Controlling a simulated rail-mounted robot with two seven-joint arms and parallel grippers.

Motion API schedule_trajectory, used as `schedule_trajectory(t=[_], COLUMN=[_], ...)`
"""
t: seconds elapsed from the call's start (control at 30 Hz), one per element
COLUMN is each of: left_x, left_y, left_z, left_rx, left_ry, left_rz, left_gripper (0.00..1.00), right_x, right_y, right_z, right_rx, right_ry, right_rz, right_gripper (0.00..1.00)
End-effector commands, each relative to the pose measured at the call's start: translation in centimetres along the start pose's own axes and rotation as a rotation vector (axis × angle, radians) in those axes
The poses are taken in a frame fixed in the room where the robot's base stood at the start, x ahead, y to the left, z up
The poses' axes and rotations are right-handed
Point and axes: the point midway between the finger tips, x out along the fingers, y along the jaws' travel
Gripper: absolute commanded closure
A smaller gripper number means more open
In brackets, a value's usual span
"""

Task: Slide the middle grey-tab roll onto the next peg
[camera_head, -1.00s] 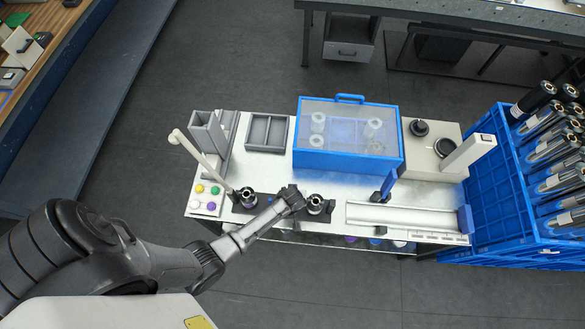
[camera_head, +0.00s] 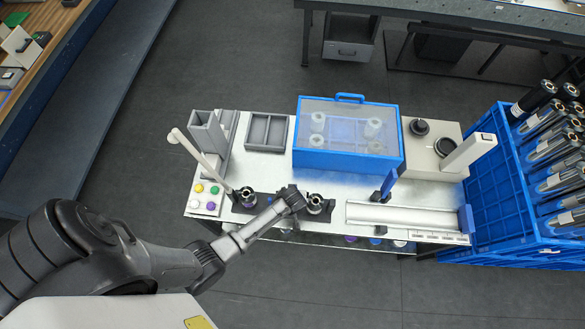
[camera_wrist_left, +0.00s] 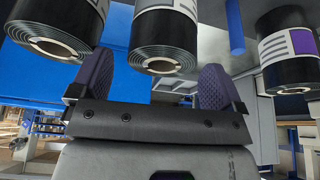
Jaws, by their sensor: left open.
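My left gripper (camera_head: 291,199) is over the dark base strip between two black rolls, the left roll (camera_head: 246,198) and the right roll (camera_head: 316,203). In the left wrist view the open fingers (camera_wrist_left: 156,80) stand to either side of the middle roll (camera_wrist_left: 165,38), which is black with a white and grey label. Whether they touch it I cannot tell. In that view a roll with a purple tab (camera_wrist_left: 290,48) is at the right and another black roll (camera_wrist_left: 58,28) at the left. My arm hides the middle roll in the head view. The pegs are hard to make out.
A blue clear-lidded box (camera_head: 348,157) stands behind the rolls. A long pale trough (camera_head: 405,216) and a blue upright piece (camera_head: 388,185) are to the right. A pale slanted arm (camera_head: 195,153) and coloured buttons (camera_head: 206,198) are at the left.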

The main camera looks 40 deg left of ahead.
Motion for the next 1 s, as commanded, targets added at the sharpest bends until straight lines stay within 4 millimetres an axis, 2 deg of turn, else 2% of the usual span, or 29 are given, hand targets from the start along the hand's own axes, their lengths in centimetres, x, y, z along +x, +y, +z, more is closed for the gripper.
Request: schedule_trajectory(t=[0.13, 0.27, 0.7, 1.0], left_x=[-0.2, -1.4, -9.4, -13.0], left_y=[0.0, 0.0, 0.1, 0.0], left_z=[0.1, 0.1, 0.0, 0.0], left_rx=[0.0, 0.0, -0.002, -0.001], left_ry=[-0.001, -0.001, 0.0, 0.0], left_rz=[-0.001, 0.0, 0.003, 0.001], left_gripper=[0.06, 0.06, 0.06, 0.06], right_x=[-0.1, -0.3, -1.1, -1.2], right_y=[-0.1, -0.2, -0.2, 0.0], right_z=[-0.1, -0.1, -0.4, -0.4], right_rx=[0.004, 0.007, 0.008, 0.0], right_ry=[0.001, 0.001, 0.002, 0.0], right_rz=[-0.003, -0.005, -0.006, 0.0], right_gripper=[0.57, 0.57, 0.57, 0.57])
